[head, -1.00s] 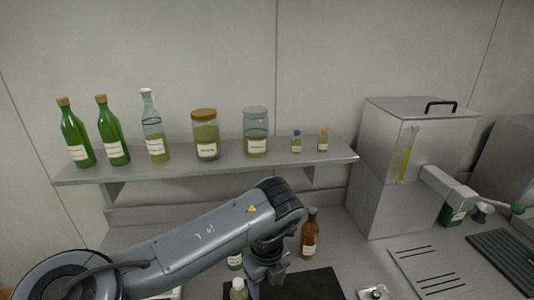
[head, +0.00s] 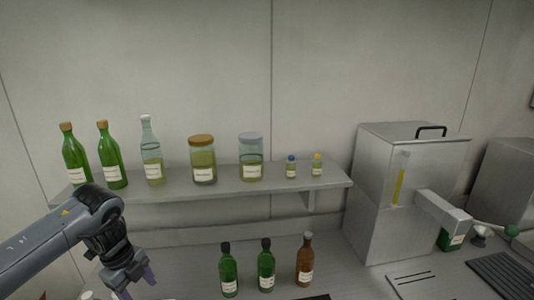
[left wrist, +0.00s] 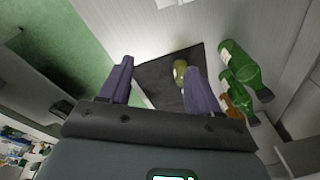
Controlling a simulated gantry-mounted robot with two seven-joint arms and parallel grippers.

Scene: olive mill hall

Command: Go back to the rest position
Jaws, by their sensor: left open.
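My left gripper (head: 137,286) is at the lower left of the head view, left of the counter bottles and below the wall shelf's left end. In the left wrist view its two fingers (left wrist: 157,72) are spread apart with nothing held between them. Beyond them, a small bottle with an olive-coloured top (left wrist: 180,72) shows on a dark mat (left wrist: 155,77), well away from the fingertips. My right gripper is in neither view.
Two green bottles (head: 228,272) (head: 266,267) and a brown bottle (head: 305,262) stand on the counter. The shelf (head: 240,187) holds several bottles and jars. A steel machine with a spout (head: 405,190) stands at right. Counter space between gripper and bottles looks clear.

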